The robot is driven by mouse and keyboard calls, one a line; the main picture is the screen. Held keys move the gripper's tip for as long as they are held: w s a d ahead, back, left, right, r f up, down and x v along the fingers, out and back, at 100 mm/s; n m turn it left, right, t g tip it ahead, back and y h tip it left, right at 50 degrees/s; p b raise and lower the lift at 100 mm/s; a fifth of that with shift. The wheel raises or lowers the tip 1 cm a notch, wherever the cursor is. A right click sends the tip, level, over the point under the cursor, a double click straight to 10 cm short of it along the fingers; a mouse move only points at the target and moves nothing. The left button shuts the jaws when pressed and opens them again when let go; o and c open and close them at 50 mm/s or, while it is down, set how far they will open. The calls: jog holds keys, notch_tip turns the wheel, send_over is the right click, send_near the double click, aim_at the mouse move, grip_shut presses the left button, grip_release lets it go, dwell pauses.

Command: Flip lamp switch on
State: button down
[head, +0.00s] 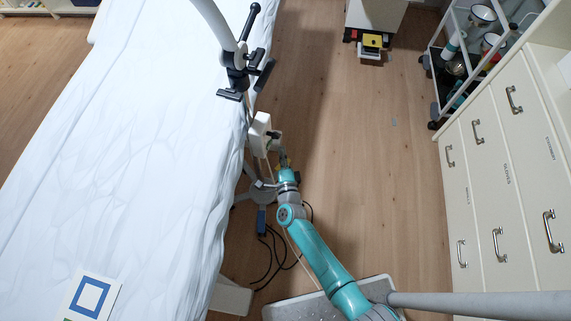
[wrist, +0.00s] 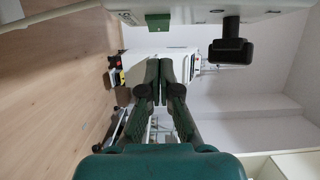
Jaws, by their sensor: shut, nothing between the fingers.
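A white box (head: 262,121) stands at the couch's right edge, below a dark clamp (head: 238,75) that holds a pale lamp arm (head: 211,22). In the wrist view the white box (wrist: 205,8) fills the top edge. A small green part (wrist: 158,21), which looks like the switch, sits on its face, and a black knob-like part (wrist: 231,47) sticks out to its right. My gripper (head: 273,140) is beside the box in the head view. In the wrist view my gripper (wrist: 157,98) is shut and empty, its tips below the green part in the picture and apparently apart from it.
The couch (head: 120,150) with its white sheet lies left of my arm. Black cables (head: 272,262) and a stand base (head: 262,192) are on the floor. A drawer cabinet (head: 510,170) and a trolley (head: 470,60) stand right. The floor between is clear.

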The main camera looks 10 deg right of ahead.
jog(key=shift+w+a, duration=1.05)
jog(key=shift+w, duration=0.1)
jog(key=shift+w, duration=0.6)
